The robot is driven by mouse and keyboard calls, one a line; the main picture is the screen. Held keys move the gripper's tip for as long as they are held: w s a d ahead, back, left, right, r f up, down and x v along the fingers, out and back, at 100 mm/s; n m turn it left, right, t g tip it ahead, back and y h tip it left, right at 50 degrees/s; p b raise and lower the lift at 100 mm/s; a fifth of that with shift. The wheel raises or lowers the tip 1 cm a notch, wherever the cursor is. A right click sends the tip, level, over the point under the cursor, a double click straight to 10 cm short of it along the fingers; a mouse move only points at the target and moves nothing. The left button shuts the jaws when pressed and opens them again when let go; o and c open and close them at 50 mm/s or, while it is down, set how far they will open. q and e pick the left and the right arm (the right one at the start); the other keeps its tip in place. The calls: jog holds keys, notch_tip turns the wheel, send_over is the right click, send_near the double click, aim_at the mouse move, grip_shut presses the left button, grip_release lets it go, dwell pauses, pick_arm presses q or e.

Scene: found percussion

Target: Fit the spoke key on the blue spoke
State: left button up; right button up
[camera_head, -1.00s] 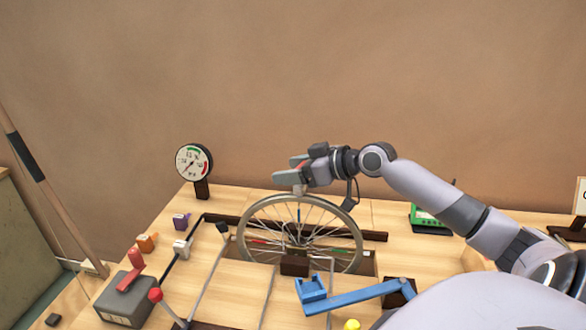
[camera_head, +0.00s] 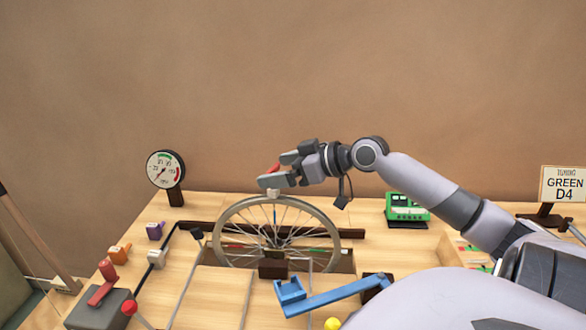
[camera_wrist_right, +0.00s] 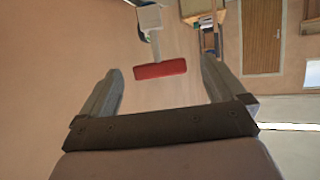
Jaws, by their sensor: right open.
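The bicycle wheel (camera_head: 335,222) stands upright in a slot in the bench. The blue spoke (camera_head: 275,212) runs down from the top of its rim. The spoke key is a red bar on a pale stem and block; its pale block (camera_head: 273,194) is at the rim top, in line with the blue spoke. Whether it is fully seated I cannot tell. My right gripper (camera_head: 274,170) is open at the key. In the right wrist view the red bar (camera_wrist_right: 160,69) appears between the spread fingers, apart from both. My left gripper is not in view.
A dial gauge (camera_head: 165,169) stands left of the wheel. A blue crank arm (camera_head: 335,298) and a red-handled grey box (camera_head: 100,307) are in front. A green device (camera_head: 406,208) and a "GREEN D4" sign (camera_head: 563,184) are to the right. Bare wall lies behind.

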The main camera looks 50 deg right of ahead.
aim_at(275, 171)
jog(key=shift+v, duration=1.6)
jog(key=shift+a, duration=0.1)
